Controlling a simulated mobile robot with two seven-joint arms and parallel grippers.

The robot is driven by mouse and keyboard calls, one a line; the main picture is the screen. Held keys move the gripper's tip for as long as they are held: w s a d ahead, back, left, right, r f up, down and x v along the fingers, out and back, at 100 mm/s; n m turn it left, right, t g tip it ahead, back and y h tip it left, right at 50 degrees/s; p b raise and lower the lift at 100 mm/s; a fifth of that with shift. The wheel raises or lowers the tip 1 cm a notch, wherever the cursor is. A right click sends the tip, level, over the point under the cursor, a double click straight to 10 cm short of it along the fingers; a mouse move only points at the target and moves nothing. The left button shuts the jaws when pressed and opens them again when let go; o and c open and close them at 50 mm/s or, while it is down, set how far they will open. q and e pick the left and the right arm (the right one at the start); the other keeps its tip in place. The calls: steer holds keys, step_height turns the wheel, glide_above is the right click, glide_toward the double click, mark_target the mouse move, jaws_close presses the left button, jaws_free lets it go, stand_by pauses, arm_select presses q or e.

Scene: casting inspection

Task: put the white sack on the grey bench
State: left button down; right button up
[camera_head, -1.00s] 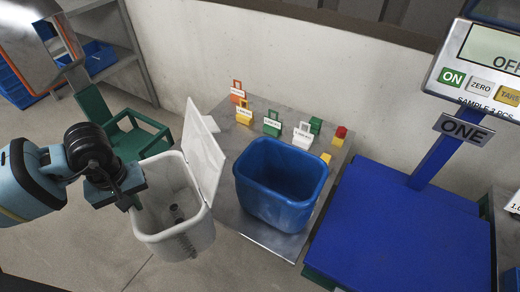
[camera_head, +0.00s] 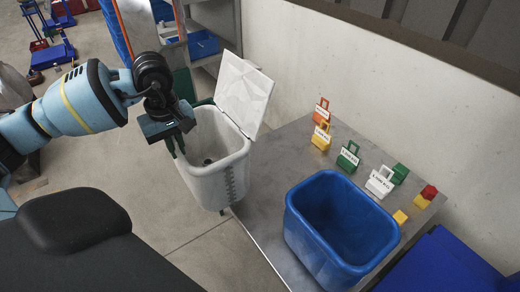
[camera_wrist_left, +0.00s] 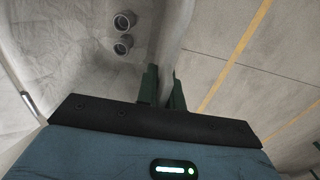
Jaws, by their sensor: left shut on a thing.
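My left gripper (camera_head: 170,132) is shut on the near-left rim of a white bin (camera_head: 212,182) with its lid tipped up. In the left wrist view the green fingertips (camera_wrist_left: 163,92) straddle the bin's wall (camera_wrist_left: 177,35). Two round metal parts (camera_wrist_left: 123,33) lie inside the bin. The bin stands or hangs beside the left edge of a grey metal bench (camera_head: 258,205); I cannot tell whether it touches the floor. I see no clear white sack; a pale rounded form (camera_head: 12,90) at the left edge is partly cut off. My right gripper is out of view.
A blue bin (camera_head: 340,230) and several small coloured labelled weights (camera_head: 348,158) occupy the bench. A blue platform (camera_head: 445,265) is at the lower right. A wall runs behind the bench. Shelving stands behind the white bin. Bare floor lies in front of it.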

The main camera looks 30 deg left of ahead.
mark_target(238, 142)
arm_select(q)
steer(key=w+d, duration=0.2)
steer(key=w, duration=0.2)
steer(key=w+d, duration=0.3)
steer(key=w, duration=0.2)
steer(key=w+d+f+p, duration=0.1)
steer(key=w+d, duration=0.2)
steer(key=w, duration=0.1)
steer(key=shift+w+d+f, duration=0.1)
steer(key=shift+w, duration=0.15)
steer(key=shift+f, duration=1.95)
steer(key=c, duration=1.5)
jaws_free()
steer(key=shift+s, duration=0.1)
step_height(238, 142, up, 12)
steer(key=shift+r+p, duration=0.15)
steer(key=shift+p, duration=0.2)
